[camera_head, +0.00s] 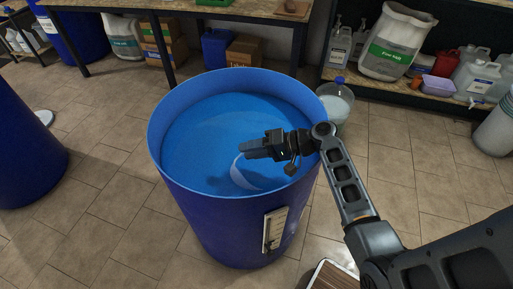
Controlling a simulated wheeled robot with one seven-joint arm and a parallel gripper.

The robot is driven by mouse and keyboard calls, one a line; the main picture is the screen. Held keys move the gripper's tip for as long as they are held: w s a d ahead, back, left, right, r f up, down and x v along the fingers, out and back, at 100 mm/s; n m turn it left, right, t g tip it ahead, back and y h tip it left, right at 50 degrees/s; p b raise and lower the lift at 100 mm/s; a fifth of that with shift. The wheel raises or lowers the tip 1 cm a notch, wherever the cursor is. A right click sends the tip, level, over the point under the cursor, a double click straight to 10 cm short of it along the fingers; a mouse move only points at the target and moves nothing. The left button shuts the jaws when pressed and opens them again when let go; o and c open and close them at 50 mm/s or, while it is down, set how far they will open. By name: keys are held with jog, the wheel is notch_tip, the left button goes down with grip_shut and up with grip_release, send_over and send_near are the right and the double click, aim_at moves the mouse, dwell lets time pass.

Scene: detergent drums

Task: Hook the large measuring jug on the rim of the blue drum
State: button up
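The blue drum (215,215) stands upright on the tiled floor in the middle of the view, open at the top, with blue contents (215,125) inside. My gripper (246,149) is over the drum's opening, at the right of centre, its fingers pointing left. A pale, curved piece, which looks like part of the large measuring jug (239,176), shows just below the fingertips, inside the drum's outline. The rest of it is hidden or blends with the blue. The fingers look close together, but whether they grip the jug is not clear. I see no jug hooked on the rim.
A clear container with a blue cap (336,103) stands right behind the drum. Another blue drum (25,150) is at the left edge. A wooden table (170,7) and a shelf (415,95) with bottles stand behind. Floor left of the drum is clear.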

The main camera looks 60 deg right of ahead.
jog(key=shift+c, duration=0.2)
grip_shut()
dwell(0.7)
dwell(0.4)
jog(key=shift+o, duration=0.2)
grip_release()
jog(key=shift+s+d, duration=0.1)
jog(key=b+v, duration=0.1)
jog(key=v, duration=0.6)
jog(key=shift+s+r, duration=0.15)
jog(key=shift+s, duration=0.1)
jog(key=shift+d, duration=0.1)
